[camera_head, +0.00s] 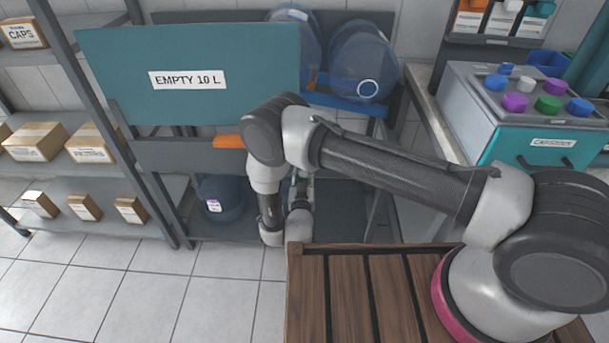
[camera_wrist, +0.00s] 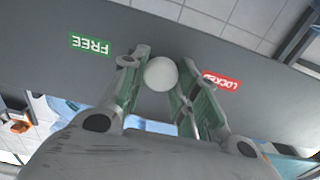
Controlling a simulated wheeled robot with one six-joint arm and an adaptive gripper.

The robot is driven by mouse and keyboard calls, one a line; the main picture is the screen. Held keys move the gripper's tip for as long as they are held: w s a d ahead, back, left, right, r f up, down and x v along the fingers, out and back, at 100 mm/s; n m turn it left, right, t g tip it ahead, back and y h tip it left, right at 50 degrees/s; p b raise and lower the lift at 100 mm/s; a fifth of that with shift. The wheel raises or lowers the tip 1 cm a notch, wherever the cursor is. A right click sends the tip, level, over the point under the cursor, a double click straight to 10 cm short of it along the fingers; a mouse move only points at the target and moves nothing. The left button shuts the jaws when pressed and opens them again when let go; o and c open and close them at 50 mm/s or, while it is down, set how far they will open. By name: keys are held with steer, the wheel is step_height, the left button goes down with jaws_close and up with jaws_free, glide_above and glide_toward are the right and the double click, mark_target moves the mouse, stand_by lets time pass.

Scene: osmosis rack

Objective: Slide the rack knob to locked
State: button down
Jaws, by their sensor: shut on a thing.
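The round white knob (camera_wrist: 162,72) sits at the grey rack bar in the wrist view. My gripper (camera_wrist: 160,84) has one finger on each side of the knob and is shut on it. A green FREE label (camera_wrist: 91,45) is on the bar to the left of the knob. A red LOCKED label (camera_wrist: 222,81), partly covered by a finger, is to the right. The knob is between the two labels. In the head view my gripper (camera_head: 301,190) is low in front of the rack (camera_head: 185,156), partly behind my arm, and the knob is hidden.
A teal panel marked EMPTY 10 L (camera_head: 190,105) covers the rack's upper left. Blue bottles (camera_head: 362,60) lie behind, and another bottle (camera_head: 222,200) is on the low shelf. Shelves with boxes (camera_head: 36,141) stand left. A bin of coloured caps (camera_head: 525,115) stands right.

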steer(key=shift+a, duration=1.25)
steer(key=c, duration=1.1)
jaws_free()
steer(key=shift+a, duration=0.15)
steer(key=s, duration=0.7)
steer(key=shift+s, duration=0.25)
